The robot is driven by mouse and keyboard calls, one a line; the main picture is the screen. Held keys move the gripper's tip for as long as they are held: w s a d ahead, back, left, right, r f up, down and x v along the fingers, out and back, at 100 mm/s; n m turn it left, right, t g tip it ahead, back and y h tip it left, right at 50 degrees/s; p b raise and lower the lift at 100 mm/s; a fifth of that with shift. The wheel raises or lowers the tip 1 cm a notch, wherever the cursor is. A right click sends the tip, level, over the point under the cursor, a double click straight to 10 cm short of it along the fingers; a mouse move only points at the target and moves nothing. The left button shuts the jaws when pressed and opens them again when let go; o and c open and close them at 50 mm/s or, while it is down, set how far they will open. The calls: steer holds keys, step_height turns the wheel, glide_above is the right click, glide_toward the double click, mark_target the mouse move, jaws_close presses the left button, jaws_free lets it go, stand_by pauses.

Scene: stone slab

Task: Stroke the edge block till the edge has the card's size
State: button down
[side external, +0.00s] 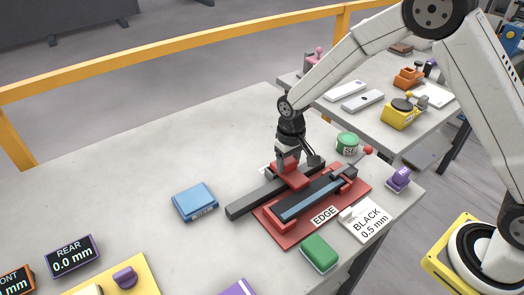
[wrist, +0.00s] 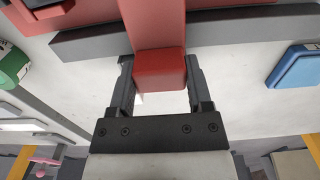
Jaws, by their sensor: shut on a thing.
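My gripper (side external: 288,158) is shut on the red grip of the edge block (side external: 291,176). In the wrist view the red grip (wrist: 158,68) sits between the two dark fingers of my gripper (wrist: 160,85). The block's red body reaches over a long dark grey bar (side external: 246,203) towards the red base (side external: 283,232) labelled EDGE. A dark piece with a blue-grey strip (side external: 305,202) lies along that base. The white card (side external: 368,222) reads "BLACK 0.5 mm" and lies at the base's front right corner. The exact contact of block and edge is hidden.
A blue block (side external: 195,202) lies left of the bar. A green block (side external: 319,254), a purple item (side external: 398,179) and a green tin (side external: 347,142) stand around the base. A display (side external: 73,256) reads "REAR 0.0 mm". The slab's left middle is clear.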

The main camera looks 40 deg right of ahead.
mark_target(289, 160)
jaws_free()
steer(key=shift+r, duration=0.15)
steer(key=shift+r, duration=3.8)
